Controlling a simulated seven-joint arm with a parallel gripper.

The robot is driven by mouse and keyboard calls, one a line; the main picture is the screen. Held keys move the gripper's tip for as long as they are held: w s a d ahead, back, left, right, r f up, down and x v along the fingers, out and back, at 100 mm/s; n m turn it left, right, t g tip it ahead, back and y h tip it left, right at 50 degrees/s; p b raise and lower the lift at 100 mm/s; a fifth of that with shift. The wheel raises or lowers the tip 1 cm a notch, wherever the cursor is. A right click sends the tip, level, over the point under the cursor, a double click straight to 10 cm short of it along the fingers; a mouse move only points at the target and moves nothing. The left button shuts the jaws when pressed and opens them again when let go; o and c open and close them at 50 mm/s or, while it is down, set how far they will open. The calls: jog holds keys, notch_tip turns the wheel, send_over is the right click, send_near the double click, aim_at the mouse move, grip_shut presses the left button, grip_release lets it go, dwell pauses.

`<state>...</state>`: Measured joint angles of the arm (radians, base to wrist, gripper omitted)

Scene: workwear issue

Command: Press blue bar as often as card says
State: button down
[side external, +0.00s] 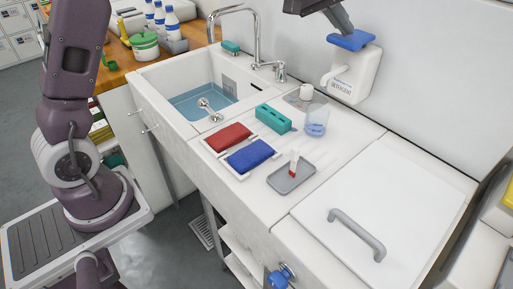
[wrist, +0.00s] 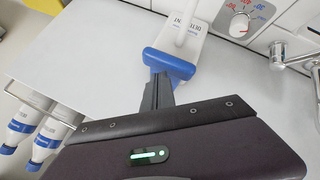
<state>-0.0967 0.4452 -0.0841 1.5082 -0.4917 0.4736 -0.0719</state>
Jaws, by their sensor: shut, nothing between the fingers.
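The blue bar (side external: 352,41) sits on top of a white wall dispenser (side external: 354,76) at the upper right of the side view. In the wrist view the blue bar (wrist: 172,65) lies ahead of my fingers, with the dispenser (wrist: 190,38) behind it. My gripper (side external: 347,30) is shut and empty, its fingertips right at the bar; it also shows in the wrist view (wrist: 157,80). I cannot tell whether the tips touch the bar or stop just above it. The dispenser bears dark print too small to read fully. I cannot make out a card with a number.
A teal block (side external: 273,118), red cloth (side external: 228,137), blue cloth (side external: 250,155) and grey tray (side external: 290,181) lie on the counter. A sink (side external: 196,96) with a tap is left.

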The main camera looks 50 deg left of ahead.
jog(key=shift+f, duration=0.7)
dwell(0.4)
jog(key=shift+r, duration=1.1)
notch_tip(320, 180, up, 6)
jog(key=shift+f, duration=0.15)
jog(key=shift+r, duration=0.2)
